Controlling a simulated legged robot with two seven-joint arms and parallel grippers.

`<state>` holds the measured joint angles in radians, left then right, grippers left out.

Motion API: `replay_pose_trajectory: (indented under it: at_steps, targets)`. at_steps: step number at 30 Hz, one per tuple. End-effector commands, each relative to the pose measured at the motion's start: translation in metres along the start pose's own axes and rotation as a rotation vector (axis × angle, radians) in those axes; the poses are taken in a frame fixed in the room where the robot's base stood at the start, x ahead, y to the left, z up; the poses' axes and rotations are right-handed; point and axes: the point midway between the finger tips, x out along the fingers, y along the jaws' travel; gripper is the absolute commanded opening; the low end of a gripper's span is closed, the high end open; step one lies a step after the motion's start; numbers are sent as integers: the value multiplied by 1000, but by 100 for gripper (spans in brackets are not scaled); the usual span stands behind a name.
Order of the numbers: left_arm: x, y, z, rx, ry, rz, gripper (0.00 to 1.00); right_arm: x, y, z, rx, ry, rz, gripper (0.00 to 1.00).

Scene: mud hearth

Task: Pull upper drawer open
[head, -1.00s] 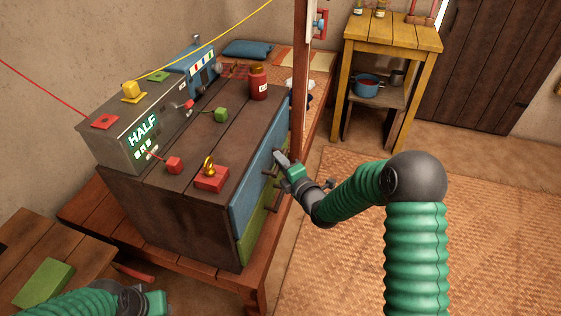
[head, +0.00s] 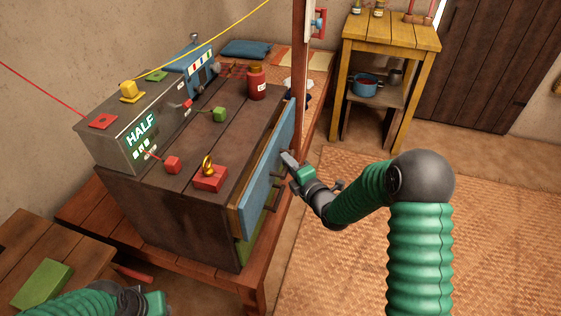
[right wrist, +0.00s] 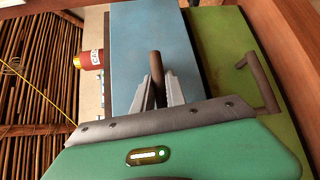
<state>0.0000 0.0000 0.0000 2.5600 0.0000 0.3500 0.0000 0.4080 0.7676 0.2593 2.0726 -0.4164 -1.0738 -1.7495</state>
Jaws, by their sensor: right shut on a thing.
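The upper drawer (head: 262,175) has a blue front and stands a little way out of the dark wooden cabinet (head: 165,205). Its blue front fills the middle of the right wrist view (right wrist: 135,50). My right gripper (head: 287,160) is at the drawer front, shut on its dark bar handle (right wrist: 156,68). The fingers sit on either side of the handle in the right wrist view. The lower drawer (right wrist: 222,50) is green, with its own handle (right wrist: 262,85), and lies mostly under the blue one in the head view. My left arm shows at the lower left; its fingertips are not visible.
A red block with a gold ring (head: 210,178), a green cube (head: 219,114), a red cube (head: 173,164) and a red jar (head: 257,83) stand on the cabinet top. A reddish post (head: 300,80) rises close behind my right gripper. The woven mat (head: 345,270) at right is clear.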

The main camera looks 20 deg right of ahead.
Motion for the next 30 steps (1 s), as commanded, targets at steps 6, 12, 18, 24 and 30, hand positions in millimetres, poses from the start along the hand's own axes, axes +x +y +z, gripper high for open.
replay_pose_trajectory:
  at_steps: [6,12,18,24,30]
  targets:
    - [9,0,2,0,0,0,36,-41,-19,38,1,1,-15,0]
    - [16,0,4,0,0,0,36,-80,-30,78,3,0,-15,0]
    - [21,0,5,0,0,0,36,-110,-38,107,5,2,-14,0]
    - [23,0,6,0,0,0,36,-125,-42,122,5,4,-15,0]
    - [23,0,6,0,0,0,36,-129,-43,125,5,7,-16,0]
